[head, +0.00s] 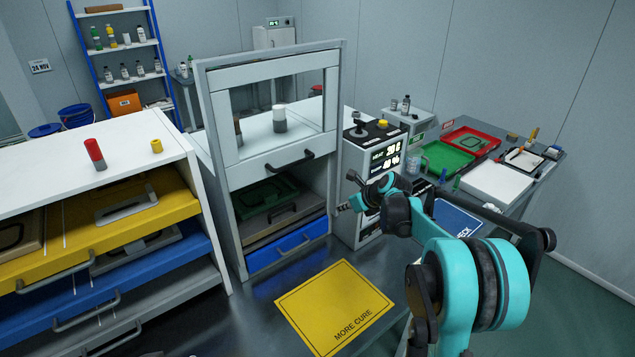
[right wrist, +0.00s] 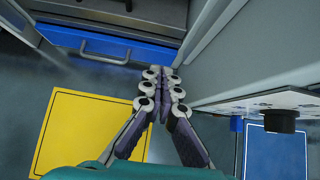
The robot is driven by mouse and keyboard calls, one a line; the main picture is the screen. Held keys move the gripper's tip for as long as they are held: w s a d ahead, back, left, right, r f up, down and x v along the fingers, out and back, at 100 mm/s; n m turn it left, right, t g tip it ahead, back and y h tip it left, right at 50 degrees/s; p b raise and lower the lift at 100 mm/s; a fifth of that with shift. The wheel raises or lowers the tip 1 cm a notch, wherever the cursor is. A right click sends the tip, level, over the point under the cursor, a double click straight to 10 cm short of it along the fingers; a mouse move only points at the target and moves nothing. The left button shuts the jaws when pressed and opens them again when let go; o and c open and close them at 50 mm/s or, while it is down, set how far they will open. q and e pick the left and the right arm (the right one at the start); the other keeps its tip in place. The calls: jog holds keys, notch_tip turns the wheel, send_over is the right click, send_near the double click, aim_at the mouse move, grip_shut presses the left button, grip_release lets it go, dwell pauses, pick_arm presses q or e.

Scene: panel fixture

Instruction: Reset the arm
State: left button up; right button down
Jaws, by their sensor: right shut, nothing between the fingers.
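My right arm (head: 468,280) comes in from the lower right of the head view, teal with dark joints. My right gripper (head: 343,209) is in front of the control box, near the right side of the cabinet. In the right wrist view the gripper (right wrist: 162,76) is shut, with its fingertips together and nothing between them. Behind it in that view are the blue drawer (right wrist: 110,42) and the grey side of a unit. I cannot tell whether the fingertips touch anything. My left gripper is not in view.
The cabinet (head: 228,195) has a raised framed front with a black handle. A control box (head: 352,172) with a display stands close to the gripper. A yellow "MORE CURE" mat (head: 335,306) lies in front. Drawers (head: 185,255) stand left; a bench with red and green trays (head: 443,158) stands right.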

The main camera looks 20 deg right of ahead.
jog(key=s+a+r+n+h+b, duration=0.15)
jog(key=s+a+n, duration=0.25)
jog(key=s+n, duration=0.4)
jog(key=s+a+r+n, duration=0.3)
jog(key=s+a+n, duration=0.3)
jog(key=s, duration=0.4)
jog(key=s+f+n+h, duration=0.1)
jog(key=s+f+n, duration=0.2)
jog(key=s+n, duration=0.5)
jog(key=s+f+n+g+h, duration=0.1)
jog(key=s+f+n, duration=0.2)
jog(key=s+n, duration=0.6)
jog(key=shift+s+a+f+b, duration=0.3)
jog(key=shift+s+a+b, duration=0.05)
jog(key=shift+s, duration=0.85)
jog(key=shift+r, duration=0.1)
